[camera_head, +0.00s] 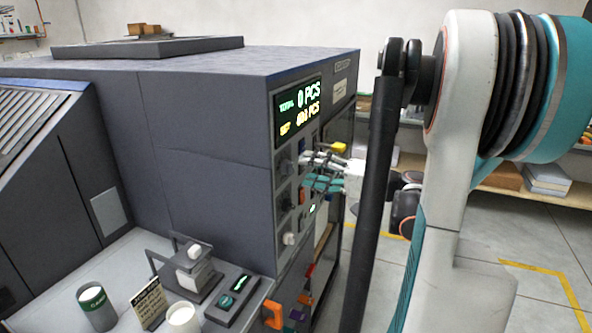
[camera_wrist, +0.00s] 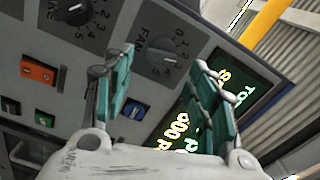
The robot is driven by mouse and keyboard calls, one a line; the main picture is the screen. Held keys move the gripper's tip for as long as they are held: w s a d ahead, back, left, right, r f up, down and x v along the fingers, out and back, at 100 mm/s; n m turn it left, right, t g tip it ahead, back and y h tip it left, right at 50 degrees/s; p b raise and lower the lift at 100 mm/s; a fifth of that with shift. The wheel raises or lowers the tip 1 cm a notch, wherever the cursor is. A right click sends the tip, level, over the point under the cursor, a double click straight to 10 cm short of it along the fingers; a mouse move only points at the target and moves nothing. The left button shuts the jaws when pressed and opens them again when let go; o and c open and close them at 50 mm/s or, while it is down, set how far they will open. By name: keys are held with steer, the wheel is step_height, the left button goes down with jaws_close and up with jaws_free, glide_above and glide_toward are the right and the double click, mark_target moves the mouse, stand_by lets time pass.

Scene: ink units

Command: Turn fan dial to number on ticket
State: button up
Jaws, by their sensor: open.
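The fan dial (camera_wrist: 160,58) is a dark round knob on the grey panel in the wrist view, with "FAN" and a ring of small numbers beside it. I cannot tell which number its pointer marks. My gripper (camera_wrist: 164,62) is open, its teal fingers on either side of the dial in the picture; no contact is clear. In the head view my gripper (camera_head: 325,172) is at the panel's right side, below the display.
A second dial (camera_wrist: 75,10), an orange switch (camera_wrist: 40,72) and a blue button (camera_wrist: 133,113) are near the fan dial. The lit display (camera_head: 299,108) is above. Cups (camera_head: 97,308) and a small stand (camera_head: 196,273) are on the counter.

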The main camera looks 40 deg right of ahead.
mark_target(288, 167)
steer(key=shift+x, duration=2.45)
steer(key=c, duration=1.1)
